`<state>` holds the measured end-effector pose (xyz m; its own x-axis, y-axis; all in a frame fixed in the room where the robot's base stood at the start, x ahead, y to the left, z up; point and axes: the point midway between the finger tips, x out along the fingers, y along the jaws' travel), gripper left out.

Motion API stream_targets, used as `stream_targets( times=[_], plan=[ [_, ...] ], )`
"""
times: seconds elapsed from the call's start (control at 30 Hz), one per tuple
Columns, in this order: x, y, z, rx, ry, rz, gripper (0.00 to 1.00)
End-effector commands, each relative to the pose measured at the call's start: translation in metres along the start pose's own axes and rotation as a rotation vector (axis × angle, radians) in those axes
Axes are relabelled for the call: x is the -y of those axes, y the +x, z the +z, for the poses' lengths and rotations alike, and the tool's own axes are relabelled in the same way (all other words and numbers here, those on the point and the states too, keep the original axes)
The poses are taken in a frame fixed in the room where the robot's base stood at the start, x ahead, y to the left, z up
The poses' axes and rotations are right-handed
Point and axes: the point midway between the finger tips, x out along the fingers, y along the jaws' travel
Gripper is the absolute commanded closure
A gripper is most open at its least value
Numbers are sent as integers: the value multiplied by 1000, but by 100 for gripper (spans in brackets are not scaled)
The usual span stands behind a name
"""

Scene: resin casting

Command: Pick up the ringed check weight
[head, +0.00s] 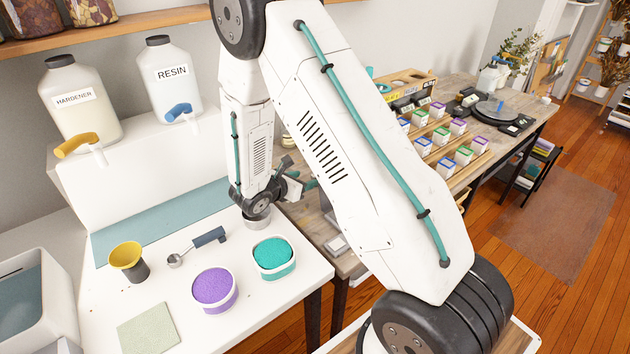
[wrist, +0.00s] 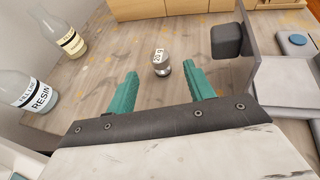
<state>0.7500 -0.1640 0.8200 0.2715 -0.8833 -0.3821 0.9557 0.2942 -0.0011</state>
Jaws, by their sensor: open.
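A small, rounded, shiny metal weight (wrist: 161,67) with a white "20 g" label stands on the grey wooden bench in the wrist view. A ring on it is too small to make out. My gripper (wrist: 162,86) is open, with a teal finger on each side of the view. The weight shows between the fingers and beyond their tips, apart from both; nothing is held. In the head view my gripper (head: 301,184) is partly hidden behind my own arm near the wooden bench, and I cannot make out the weight there.
Small resin (wrist: 31,92) and yellowish (wrist: 65,36) bottles stand left. Wooden boxes (wrist: 150,8) line the back. The white casting bench (head: 185,325) holds purple (head: 214,288) and teal (head: 272,256) tubs.

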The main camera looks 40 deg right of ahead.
Motion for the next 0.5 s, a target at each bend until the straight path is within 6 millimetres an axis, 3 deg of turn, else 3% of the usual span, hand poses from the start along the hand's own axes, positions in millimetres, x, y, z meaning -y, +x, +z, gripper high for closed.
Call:
stream_targets(
  times=[0.3,0.5],
  plan=[
    [0,45,1,-2,2,-5,47],
    [-1,57,2,-1,2,-2,47]
  ],
)
